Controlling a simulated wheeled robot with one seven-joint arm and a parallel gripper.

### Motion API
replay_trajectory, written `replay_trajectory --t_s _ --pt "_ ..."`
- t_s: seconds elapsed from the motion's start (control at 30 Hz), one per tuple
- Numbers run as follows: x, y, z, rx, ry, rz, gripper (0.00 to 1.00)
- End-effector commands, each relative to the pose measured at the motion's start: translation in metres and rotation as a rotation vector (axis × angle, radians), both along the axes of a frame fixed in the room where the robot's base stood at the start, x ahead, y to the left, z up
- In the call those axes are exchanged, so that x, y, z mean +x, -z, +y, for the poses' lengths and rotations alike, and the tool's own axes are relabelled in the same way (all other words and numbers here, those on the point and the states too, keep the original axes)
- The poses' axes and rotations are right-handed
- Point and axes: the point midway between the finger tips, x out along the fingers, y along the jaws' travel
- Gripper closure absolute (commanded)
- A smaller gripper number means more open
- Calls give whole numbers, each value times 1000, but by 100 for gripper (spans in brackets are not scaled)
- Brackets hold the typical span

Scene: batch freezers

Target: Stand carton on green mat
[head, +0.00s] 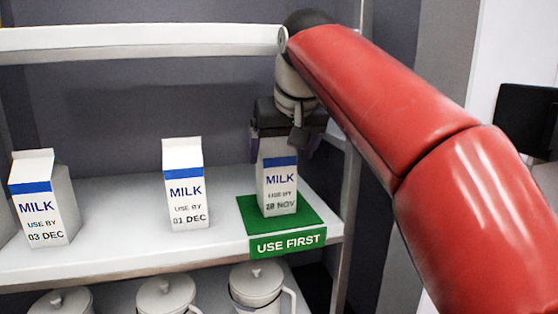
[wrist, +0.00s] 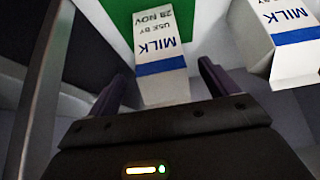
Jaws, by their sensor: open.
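A white milk carton (head: 278,183) with a blue band, marked "USE BY 28 NOV", stands upright on the green mat (head: 246,208), whose front label reads "USE FIRST". My gripper (head: 283,150) is directly above and around the top of this carton. In the wrist view the same carton (wrist: 158,55) stands between the two open fingers of my gripper (wrist: 165,90), with a gap visible on at least the right side. The green mat (wrist: 108,22) shows behind it. The carton's top is partly hidden by my gripper in the head view.
A carton marked "01 DEC" (head: 185,190) stands left of the mat, and one marked "03 DEC" (head: 42,205) is farther left. A shelf post (head: 350,200) rises close on the right. An upper shelf (head: 140,40) is above. Lidded white pots (head: 165,295) fill the shelf below.

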Motion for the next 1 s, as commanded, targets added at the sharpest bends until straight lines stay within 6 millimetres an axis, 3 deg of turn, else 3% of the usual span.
replay_trajectory --t_s 0.03,0.23,0.67,0.77,0.87,1.0 --pt "-6 -13 -2 1 0 -3 15" --pt "-21 -37 -6 0 0 -1 15" --pt "-28 -43 -9 -2 2 1 15" --pt "-35 -35 -14 -11 14 2 15" --pt "-50 -14 -28 -30 42 8 15" --pt "-83 34 -58 -51 101 19 15"
